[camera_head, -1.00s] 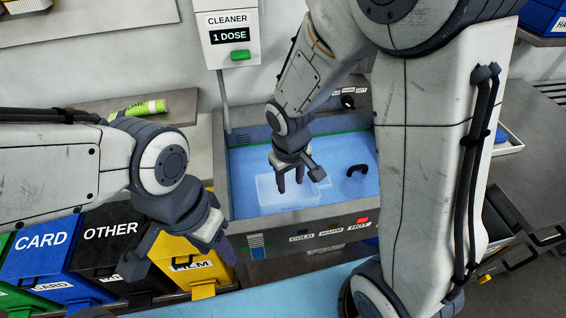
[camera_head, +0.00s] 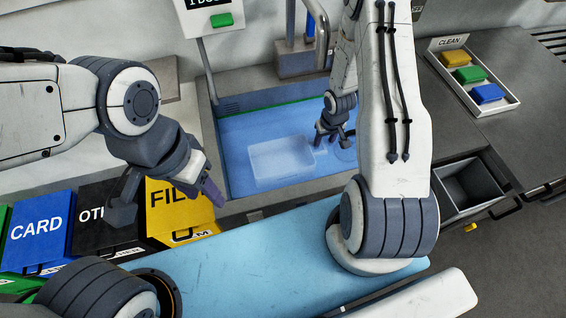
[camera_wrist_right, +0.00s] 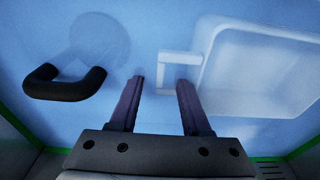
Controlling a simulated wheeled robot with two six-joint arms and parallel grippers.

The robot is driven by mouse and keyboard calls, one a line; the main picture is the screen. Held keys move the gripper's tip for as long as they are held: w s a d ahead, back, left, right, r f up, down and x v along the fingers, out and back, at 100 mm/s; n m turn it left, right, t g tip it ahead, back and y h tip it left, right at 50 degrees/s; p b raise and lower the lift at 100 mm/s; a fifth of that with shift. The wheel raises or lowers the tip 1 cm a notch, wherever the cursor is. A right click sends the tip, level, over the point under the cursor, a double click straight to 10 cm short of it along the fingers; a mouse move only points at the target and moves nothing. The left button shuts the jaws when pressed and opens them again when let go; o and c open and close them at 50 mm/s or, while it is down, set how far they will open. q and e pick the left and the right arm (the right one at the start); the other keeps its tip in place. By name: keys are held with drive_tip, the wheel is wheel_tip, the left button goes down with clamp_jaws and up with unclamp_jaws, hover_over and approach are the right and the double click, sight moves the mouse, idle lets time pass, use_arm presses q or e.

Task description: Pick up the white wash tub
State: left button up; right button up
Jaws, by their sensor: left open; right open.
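The white wash tub (camera_head: 283,160) looks pale and translucent and lies in the blue basin of the sink. In the right wrist view the tub (camera_wrist_right: 262,72) is at the upper right, with its square loop handle (camera_wrist_right: 178,62) pointing left. My right gripper (camera_head: 326,138) is at the tub's right end in the head view. In the wrist view its open fingers (camera_wrist_right: 158,84) lie to either side of the handle's near part; I cannot tell whether they touch it. My left gripper (camera_head: 168,198) is open and empty above the waste bins.
A black loop-handled plug (camera_wrist_right: 65,83) is left of the handle in the wrist view. The tap (camera_head: 318,35) stands behind the basin. The CLEAN tray (camera_head: 508,103) with coloured blocks is at right. Labelled bins (camera_head: 38,228) stand at left.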

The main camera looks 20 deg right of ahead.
drive_tip(key=shift+w+f, duration=0.1)
drive_tip(key=shift+f, duration=2.55)
clamp_jaws()
